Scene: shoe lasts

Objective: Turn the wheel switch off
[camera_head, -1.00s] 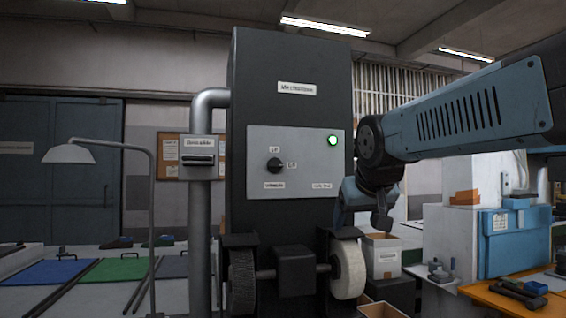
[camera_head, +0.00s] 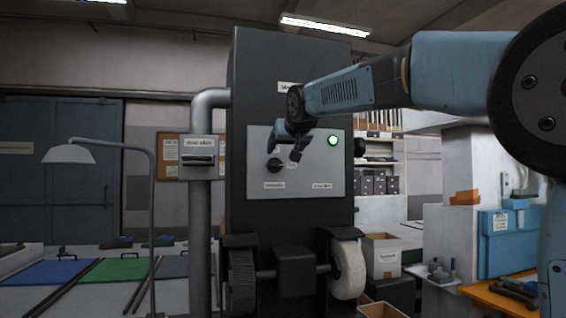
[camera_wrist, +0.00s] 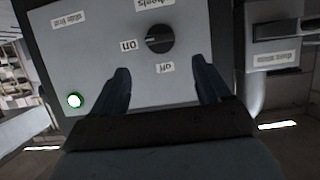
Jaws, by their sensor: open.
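The wheel switch is a round black knob (camera_head: 273,166) on the light grey control panel (camera_head: 322,170) of a dark cabinet. In the wrist view, which shows the panel upside down, the knob (camera_wrist: 159,39) has its white mark towards the "on" label (camera_wrist: 128,45). The "off" label (camera_wrist: 165,68) is beside it, and a "wheels" label is partly cut off. A green lamp (camera_head: 333,141) on the panel is lit. My gripper (camera_head: 296,154) is open and empty in front of the panel. Its fingers (camera_wrist: 163,73) are spread, apart from the knob.
Below the panel the cabinet carries a dark wheel (camera_head: 241,280) and a pale wheel (camera_head: 348,270). A grey pipe (camera_head: 200,230) with a labelled box runs along its left side.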

